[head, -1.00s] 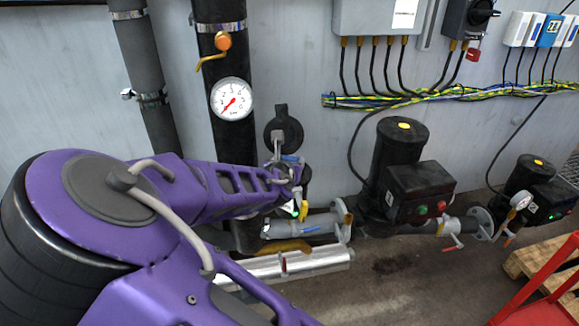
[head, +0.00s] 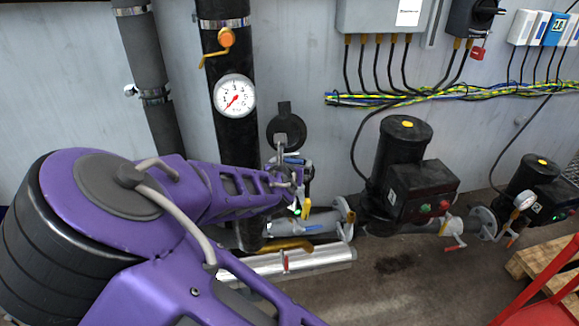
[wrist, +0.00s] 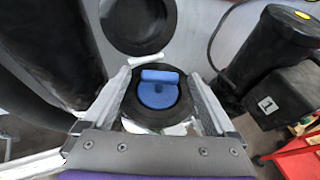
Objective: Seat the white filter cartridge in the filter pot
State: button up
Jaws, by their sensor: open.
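In the wrist view my gripper (wrist: 160,77) is open, with one finger on each side of a blue round cap with a raised blue crossbar (wrist: 160,76). This blue cap looks like the top of the filter cartridge; no white cartridge body can be made out. The cap lies inside the dark round rim of the filter pot (wrist: 131,125). How deep it sits cannot be told, nor whether the fingers touch it. A round black lid (wrist: 138,22) stands open behind the pot; it also shows in the head view (head: 284,132). In the head view my arm hides most of the pot.
A thick black pipe with a pressure gauge (head: 234,96) rises behind my arm. A black pump (head: 405,150) stands right of the pot, with a second pump (head: 530,180) farther right. A silver pipe (head: 300,263) runs low in front. Bare floor (head: 410,290) lies to the right.

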jog(key=p+v, duration=0.3)
jog(key=v, duration=0.9)
jog(key=shift+r, duration=0.1)
